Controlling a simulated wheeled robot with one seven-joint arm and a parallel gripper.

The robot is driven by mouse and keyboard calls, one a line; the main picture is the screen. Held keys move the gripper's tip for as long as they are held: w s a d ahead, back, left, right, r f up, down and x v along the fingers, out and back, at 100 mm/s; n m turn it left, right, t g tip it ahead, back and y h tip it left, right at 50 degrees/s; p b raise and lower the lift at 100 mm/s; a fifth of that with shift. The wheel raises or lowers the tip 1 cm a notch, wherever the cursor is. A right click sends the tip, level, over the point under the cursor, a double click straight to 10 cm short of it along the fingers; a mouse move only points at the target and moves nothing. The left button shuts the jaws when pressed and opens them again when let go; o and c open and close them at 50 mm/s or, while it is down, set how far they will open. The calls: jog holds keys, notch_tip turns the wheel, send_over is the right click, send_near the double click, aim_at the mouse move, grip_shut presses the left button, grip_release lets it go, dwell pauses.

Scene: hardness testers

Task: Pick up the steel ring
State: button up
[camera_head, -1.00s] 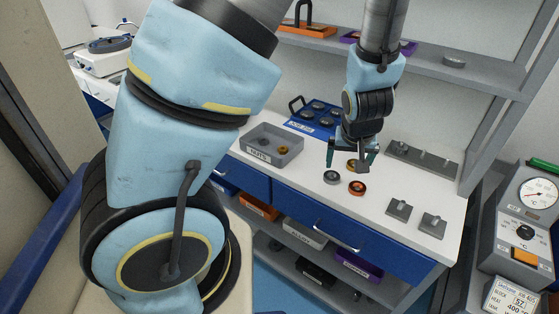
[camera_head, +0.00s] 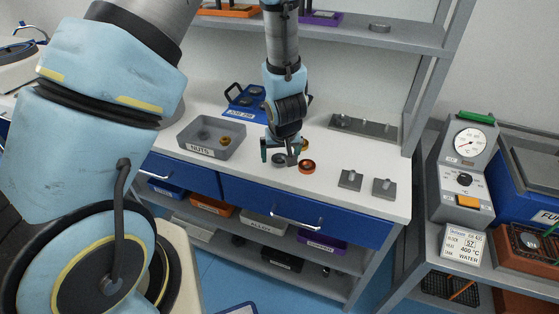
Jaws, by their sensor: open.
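The steel ring (camera_head: 278,160) lies on the white bench top, partly hidden by my gripper. My gripper (camera_head: 279,157) points down over it with open jaws, one finger to each side of the ring in the picture. I cannot tell how high the fingertips are above the bench. A copper-coloured ring (camera_head: 307,166) lies just right of the right finger. A brass-coloured ring (camera_head: 304,145) shows only in small part behind my gripper.
A grey NUTS tray (camera_head: 183,143) stands left of my gripper, with a blue tray (camera_head: 236,110) behind. Two small grey blocks (camera_head: 350,180) (camera_head: 384,188) stand at the right front. A grey plate with pegs (camera_head: 375,130) lies at the back right. A shelf (camera_head: 350,32) runs above.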

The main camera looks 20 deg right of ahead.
jog(key=shift+w+d+f, duration=0.1)
jog(key=shift+w+f, duration=0.1)
jog(key=shift+f, duration=0.25)
grip_shut()
dwell(0.5)
